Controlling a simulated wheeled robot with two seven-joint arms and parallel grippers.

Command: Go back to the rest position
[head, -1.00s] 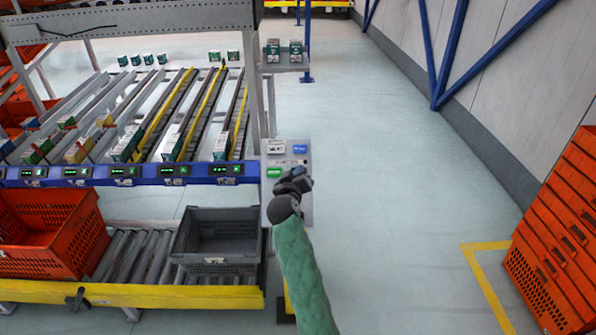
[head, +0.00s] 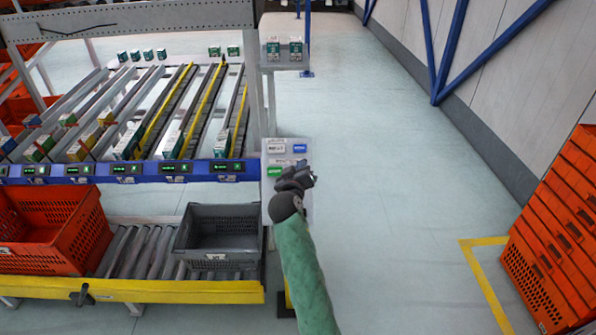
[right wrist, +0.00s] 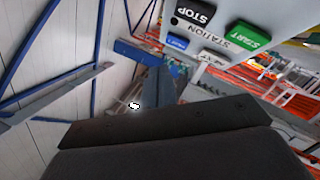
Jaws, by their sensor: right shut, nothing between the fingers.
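My right gripper (head: 297,178) is shut and empty, at the end of my green-sleeved arm in the middle of the head view. It is in front of the lower part of a button panel (head: 274,158) on the end of the rack. The panel also shows in the right wrist view (right wrist: 230,68), with a green START button (right wrist: 247,38), a black STOP button (right wrist: 193,12) and a blue button (right wrist: 178,42). The gripper hides part of the panel in the head view. My left gripper is in neither view.
A grey tote (head: 218,253) and an orange tote (head: 48,240) sit on the roller conveyor (head: 140,247) with its yellow edge. Rack lanes with small boxes stand behind. Stacked orange totes (head: 560,240) stand at the right. The floor between is clear.

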